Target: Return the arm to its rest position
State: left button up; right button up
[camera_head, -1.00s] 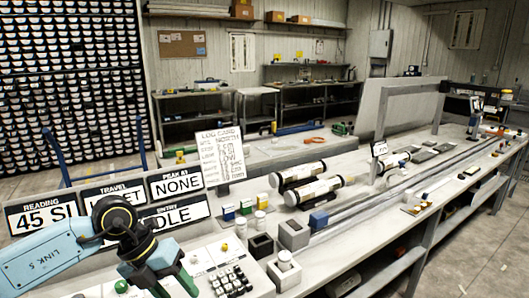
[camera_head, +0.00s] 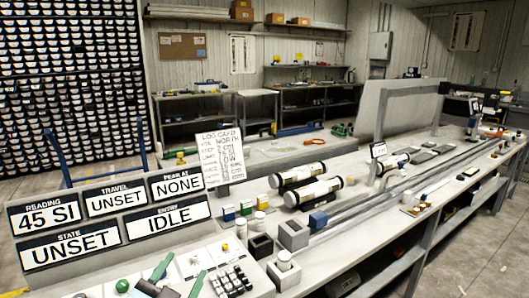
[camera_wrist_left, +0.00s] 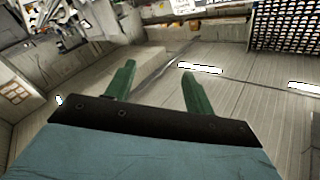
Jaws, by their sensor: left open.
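My left gripper (camera_head: 188,264) shows at the bottom edge of the head view, low over the near end of the bench by the keypad. Only its two green fingers and part of its dark body show; the rest of the arm is below the frame. In the left wrist view the gripper (camera_wrist_left: 158,72) has its green fingers wide apart with nothing between them. My right gripper is in neither view.
A display panel (camera_head: 112,202) stands behind the left gripper, reading 45 SI, UNSET, NONE, UNSET and IDLE. A keypad (camera_head: 231,281) lies just right of it. Two core liners (camera_head: 313,191) rest farther along the bench. A white log card (camera_head: 220,157) stands behind.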

pick_arm(q)
jog(key=s+a+f+n+g+y, duration=0.25)
jog(key=s+f+g, duration=0.2)
jog(key=f, duration=0.25)
jog(key=s+a+f+n+g+y, duration=0.1)
jog(key=s+a+f+n+g, duration=0.15)
jog(key=s+f, duration=0.3)
jog(key=s+a+f+g, duration=0.1)
jog(key=s+f+g, duration=0.3)
jog(key=s, duration=0.3)
jog(key=s+a+f+g, duration=0.1)
jog(key=s+f+g, duration=0.3)
jog(key=s, duration=0.4)
notch_tip(320, 180, down, 24)
jog(key=g, duration=0.1)
jog(key=s+a+f+g, duration=0.1)
jog(key=s+a+f, duration=0.1)
jog(key=s+f, duration=1.3)
jog(key=shift+s+a+f+h, duration=0.25)
jog(key=shift+s+f+h, duration=0.1)
jog(key=shift+s, duration=0.75)
